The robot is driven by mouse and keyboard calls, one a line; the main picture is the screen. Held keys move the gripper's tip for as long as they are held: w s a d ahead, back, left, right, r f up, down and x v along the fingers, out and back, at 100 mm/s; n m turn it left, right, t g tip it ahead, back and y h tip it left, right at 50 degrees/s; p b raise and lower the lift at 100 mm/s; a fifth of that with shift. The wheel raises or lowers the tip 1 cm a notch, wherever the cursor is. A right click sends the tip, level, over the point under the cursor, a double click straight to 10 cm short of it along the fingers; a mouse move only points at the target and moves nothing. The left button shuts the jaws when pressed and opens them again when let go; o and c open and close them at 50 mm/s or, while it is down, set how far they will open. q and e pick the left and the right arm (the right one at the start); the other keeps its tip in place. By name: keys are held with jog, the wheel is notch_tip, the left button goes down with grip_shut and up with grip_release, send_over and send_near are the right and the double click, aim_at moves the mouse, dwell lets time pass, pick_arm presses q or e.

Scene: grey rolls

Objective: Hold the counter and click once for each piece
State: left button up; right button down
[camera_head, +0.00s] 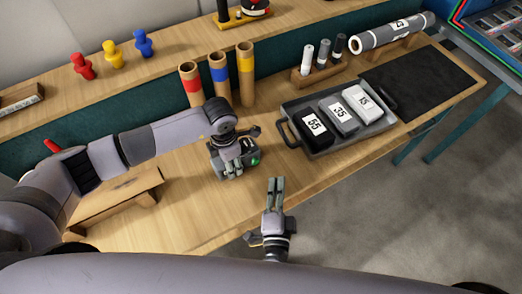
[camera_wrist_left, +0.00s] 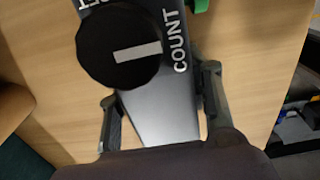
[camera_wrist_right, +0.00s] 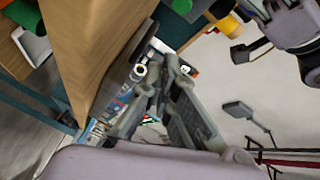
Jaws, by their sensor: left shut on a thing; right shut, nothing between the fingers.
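The counter (camera_head: 240,172) is a dark grey box with a green part on its right side, standing on the wooden table. In the left wrist view the counter (camera_wrist_left: 155,105) shows a black round knob with a white bar and the word COUNT. My left gripper (camera_head: 228,160) is shut on the counter, with its fingers on either side of the body. My right gripper (camera_head: 276,185) is shut and empty, in front of the table edge and to the right of the counter. In the right wrist view its fingers (camera_wrist_right: 160,85) are together.
A grey tray (camera_head: 290,133) to the right holds blocks marked 55, 35 and 15. A black mat (camera_head: 425,80) lies beyond it. Three tubes with red, blue and yellow bands (camera_head: 219,75) stand behind the counter. A wooden stand (camera_head: 118,197) is at left. Coloured pegs (camera_head: 112,54) stand on the shelf.

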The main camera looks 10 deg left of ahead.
aim_at(255, 162)
jog(key=s+d+f+n+g+y, duration=0.1)
jog(key=s+d+n+g+y, duration=0.1)
jog(key=s+y, duration=0.4)
jog(key=shift+s+d+f+y, duration=0.15)
jog(key=shift+s+d+y, duration=0.25)
jog(key=shift+y, duration=1.3)
jog(key=shift+w, duration=0.15)
jog(key=x, duration=1.4)
jog(key=shift+f, duration=0.3)
jog(key=shift+x, duration=1.05)
jog(key=v, duration=1.4)
jog(key=shift+r, duration=0.2)
